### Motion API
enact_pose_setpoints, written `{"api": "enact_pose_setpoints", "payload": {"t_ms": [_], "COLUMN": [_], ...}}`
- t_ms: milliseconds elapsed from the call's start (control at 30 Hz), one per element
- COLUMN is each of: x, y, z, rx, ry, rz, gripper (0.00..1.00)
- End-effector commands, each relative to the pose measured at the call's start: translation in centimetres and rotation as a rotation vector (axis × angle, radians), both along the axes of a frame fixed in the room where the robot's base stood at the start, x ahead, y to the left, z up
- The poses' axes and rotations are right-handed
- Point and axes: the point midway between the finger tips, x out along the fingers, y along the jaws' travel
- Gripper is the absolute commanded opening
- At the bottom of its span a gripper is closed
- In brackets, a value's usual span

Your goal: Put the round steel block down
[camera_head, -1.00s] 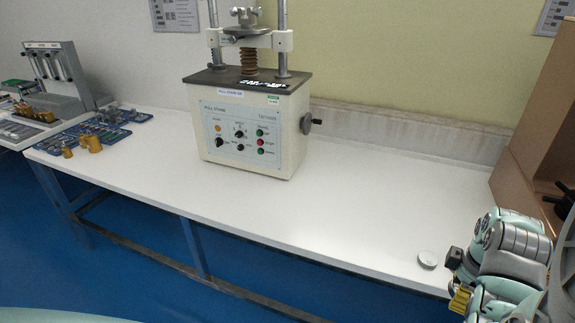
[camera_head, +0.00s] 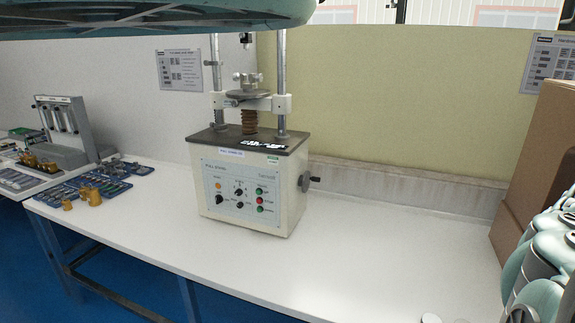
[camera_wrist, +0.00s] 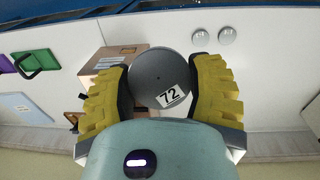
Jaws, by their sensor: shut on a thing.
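The round steel block (camera_wrist: 157,72) is a dark grey disc with a white label reading 72. In the wrist view it sits between the two yellow ribbed fingers of my gripper (camera_wrist: 160,84), which is shut on it. The white bench top (camera_wrist: 265,90) shows beyond the block. Whether the block touches the bench is hard to tell.
Two small silvery discs (camera_wrist: 213,36) lie on the bench near the block. A cardboard box (camera_wrist: 117,62) shows beside it. In the head view a pull stand machine (camera_head: 248,185) stands mid-bench, with blue trays (camera_head: 92,187) at left. The front bench middle (camera_head: 350,240) is clear.

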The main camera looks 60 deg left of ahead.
Motion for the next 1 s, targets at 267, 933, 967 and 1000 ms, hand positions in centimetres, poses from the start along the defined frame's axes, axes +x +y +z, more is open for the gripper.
{"api": "enact_pose_setpoints", "payload": {"t_ms": [267, 933, 967, 1000], "x": [-0.1, -1.8, -1.8, -1.8], "y": [-1.5, -3.0, -3.0, -3.0], "z": [4.4, 18.1, 18.9, 19.9], "rx": [0.003, -0.001, -0.001, -0.002], "ry": [0.001, 0.0, 0.0, 0.0], "rz": [-0.275, -0.667, -0.667, -0.667], "gripper": [0.14, 0.14, 0.14, 0.14]}}
